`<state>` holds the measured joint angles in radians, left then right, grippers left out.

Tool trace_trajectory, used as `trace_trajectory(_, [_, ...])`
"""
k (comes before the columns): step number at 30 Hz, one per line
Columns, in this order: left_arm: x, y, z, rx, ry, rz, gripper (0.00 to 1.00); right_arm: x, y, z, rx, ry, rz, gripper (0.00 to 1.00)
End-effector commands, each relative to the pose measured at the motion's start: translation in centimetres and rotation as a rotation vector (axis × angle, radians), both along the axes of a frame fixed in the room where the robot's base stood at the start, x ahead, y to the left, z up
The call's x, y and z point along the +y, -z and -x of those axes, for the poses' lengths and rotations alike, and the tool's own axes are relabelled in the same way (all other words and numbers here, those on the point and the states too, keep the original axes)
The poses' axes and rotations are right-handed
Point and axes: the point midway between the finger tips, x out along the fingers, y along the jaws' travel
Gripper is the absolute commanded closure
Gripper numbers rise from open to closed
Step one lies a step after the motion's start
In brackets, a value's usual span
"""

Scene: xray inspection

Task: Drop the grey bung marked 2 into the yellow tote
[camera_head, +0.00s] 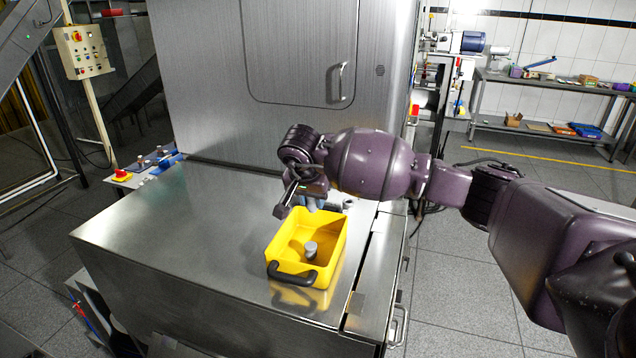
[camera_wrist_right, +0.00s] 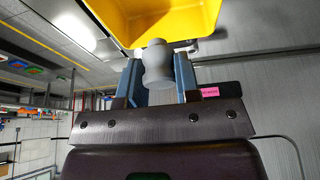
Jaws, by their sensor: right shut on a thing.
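The yellow tote (camera_head: 277,254) stands on the steel table, with a dark handle at its near end. A grey bung (camera_head: 310,251) stands inside it; its marking is not readable. My right gripper (camera_head: 318,205) is over the far end of the tote. In the right wrist view its two blue-grey fingers are shut on another grey bung (camera_wrist_right: 157,66), and the yellow tote (camera_wrist_right: 205,16) shows beyond it. No number shows on the held bung. In the head view the held bung is mostly hidden by the wrist. My left gripper is not in view.
A steel cabinet (camera_head: 210,70) with a door rises behind the table. The steel tabletop (camera_head: 180,235) left of the tote is clear.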

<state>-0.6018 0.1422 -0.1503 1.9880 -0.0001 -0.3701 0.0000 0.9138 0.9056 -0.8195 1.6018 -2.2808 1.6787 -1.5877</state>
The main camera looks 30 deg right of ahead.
Motion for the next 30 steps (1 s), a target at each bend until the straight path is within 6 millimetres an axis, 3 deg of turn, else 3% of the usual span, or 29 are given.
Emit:
trace_trajectory(4, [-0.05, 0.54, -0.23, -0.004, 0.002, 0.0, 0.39, 0.05, 1.51, 0.02, 0.001, -0.001, 0.0, 1.0])
trace_trajectory(14, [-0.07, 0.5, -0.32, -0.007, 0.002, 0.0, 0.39, 0.03, 1.7, -0.01, -0.001, 0.0, -0.001, 1.0])
trace_trajectory(15, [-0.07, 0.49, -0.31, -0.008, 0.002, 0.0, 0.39, 0.03, 1.69, -0.01, -0.001, 0.0, -0.001, 0.67])
trace_trajectory(20, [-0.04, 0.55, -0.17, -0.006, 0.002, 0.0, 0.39, 0.02, 1.7, -0.01, 0.0, -0.001, 0.0, 0.42])
trace_trajectory(30, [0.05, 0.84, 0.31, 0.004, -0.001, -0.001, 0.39, 0.07, 1.49, 0.02, -0.001, -0.001, 0.0, 0.4])
